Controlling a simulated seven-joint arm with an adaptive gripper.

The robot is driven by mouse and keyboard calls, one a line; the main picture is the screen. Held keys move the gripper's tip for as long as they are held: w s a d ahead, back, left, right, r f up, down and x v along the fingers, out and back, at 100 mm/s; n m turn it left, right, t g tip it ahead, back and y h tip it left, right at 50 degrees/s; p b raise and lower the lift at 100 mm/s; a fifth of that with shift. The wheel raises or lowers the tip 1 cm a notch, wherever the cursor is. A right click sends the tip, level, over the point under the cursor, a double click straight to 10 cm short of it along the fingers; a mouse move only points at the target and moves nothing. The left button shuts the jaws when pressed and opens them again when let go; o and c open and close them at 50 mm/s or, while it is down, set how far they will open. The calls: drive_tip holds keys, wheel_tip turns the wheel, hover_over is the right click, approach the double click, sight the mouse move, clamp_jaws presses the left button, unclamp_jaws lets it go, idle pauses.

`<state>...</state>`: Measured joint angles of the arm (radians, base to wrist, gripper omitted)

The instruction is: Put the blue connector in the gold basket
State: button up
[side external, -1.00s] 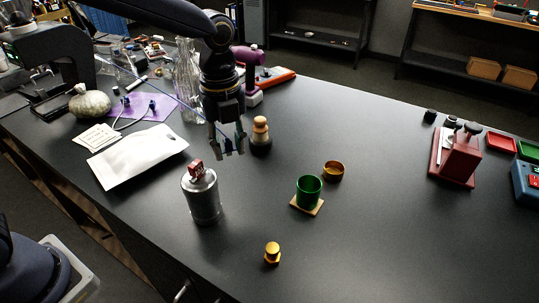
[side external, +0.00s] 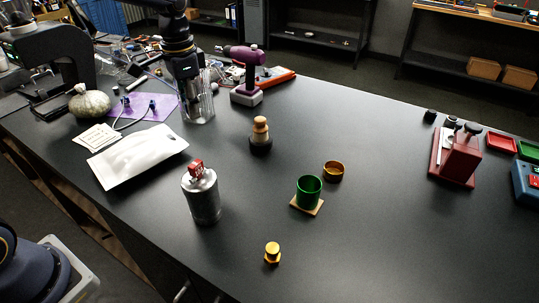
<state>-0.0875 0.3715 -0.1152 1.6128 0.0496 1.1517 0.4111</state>
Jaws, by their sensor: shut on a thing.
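The gold basket (side external: 333,171) is a small open round cup on the dark table, right of centre in the side external view and empty as far as I can see. My gripper (side external: 194,103) is at the upper left, far from the basket, over the clear glass vessel (side external: 208,105). Its fingers overlap the glass, and I cannot tell whether they are inside, behind or in front of it. The gripper is shut on the blue connector, which showed between its fingertips earlier; the connector is hard to make out now.
The green cup (side external: 309,190) on a small board stands beside the basket. A wooden-topped tamper (side external: 261,130), grey canister (side external: 203,195) and gold knob (side external: 272,252) stand nearby. Purple cloth (side external: 148,108) with blue-ended cable and a purple drill (side external: 245,75) flank the glass.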

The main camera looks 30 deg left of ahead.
drive_tip(key=s+d+f+m, duration=0.2)
drive_tip(key=d+f+m, duration=0.1)
drive_tip(key=d+m, duration=1.1)
drive_tip(key=n, duration=0.1)
hover_over(285, 165)
drive_tip(key=s, duration=0.1)
wheel_tip(285, 165, down, 8)
drive_tip(key=shift+a+f, duration=0.1)
drive_tip(key=shift+f, duration=0.15)
drive_tip(key=shift+w+f, duration=0.35)
drive_tip(key=shift+f, duration=0.15)
drive_tip(key=shift+w+f, duration=0.1)
drive_tip(key=shift+f, duration=1.45)
drive_tip(key=shift+f, duration=0.15)
